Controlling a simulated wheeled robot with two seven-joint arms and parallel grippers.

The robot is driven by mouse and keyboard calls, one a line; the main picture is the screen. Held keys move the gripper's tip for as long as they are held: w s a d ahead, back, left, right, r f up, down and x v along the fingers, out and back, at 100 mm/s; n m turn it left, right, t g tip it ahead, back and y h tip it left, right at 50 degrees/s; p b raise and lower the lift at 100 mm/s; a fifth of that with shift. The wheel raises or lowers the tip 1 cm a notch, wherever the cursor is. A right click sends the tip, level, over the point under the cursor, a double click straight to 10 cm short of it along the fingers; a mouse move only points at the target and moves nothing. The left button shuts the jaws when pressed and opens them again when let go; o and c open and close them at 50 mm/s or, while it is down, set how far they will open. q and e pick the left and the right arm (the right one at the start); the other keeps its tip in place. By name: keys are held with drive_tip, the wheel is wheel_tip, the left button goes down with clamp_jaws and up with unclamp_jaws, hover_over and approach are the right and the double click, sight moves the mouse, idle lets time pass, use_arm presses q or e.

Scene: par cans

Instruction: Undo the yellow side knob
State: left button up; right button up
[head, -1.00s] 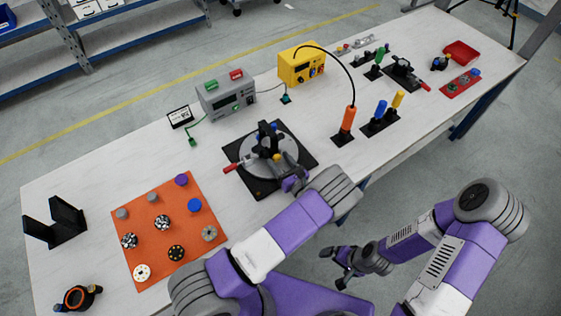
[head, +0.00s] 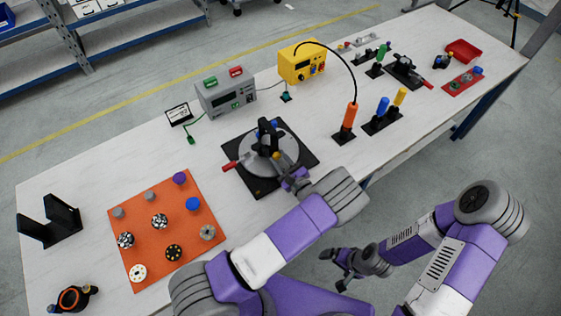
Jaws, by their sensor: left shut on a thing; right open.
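The turntable fixture (head: 290,147) is a grey disc with a black clamp frame on a black square base, in the middle of the table. The small yellow side knob (head: 277,155) shows on the near side of the black frame. My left gripper (head: 285,172) reaches in from the near side and is shut at the yellow knob; the fingers and wrist partly hide the contact. A blue knob (head: 274,124) is on top of the frame. My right gripper (head: 341,261) is open and empty, off the table's near edge.
A red-tipped handle (head: 230,167) sticks out left of the disc. An orange mat (head: 143,215) with several knobs lies to the left. A grey power box (head: 226,97), a yellow meter (head: 301,64) and an orange-handled tool (head: 350,115) stand behind and right.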

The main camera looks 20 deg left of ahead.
idle(0.3)
use_arm(q)
drive_tip(key=o, duration=1.1)
drive_tip(key=shift+c, duration=0.2)
drive_tip(key=v, duration=0.7)
drive_tip(key=shift+s+d, duration=0.2)
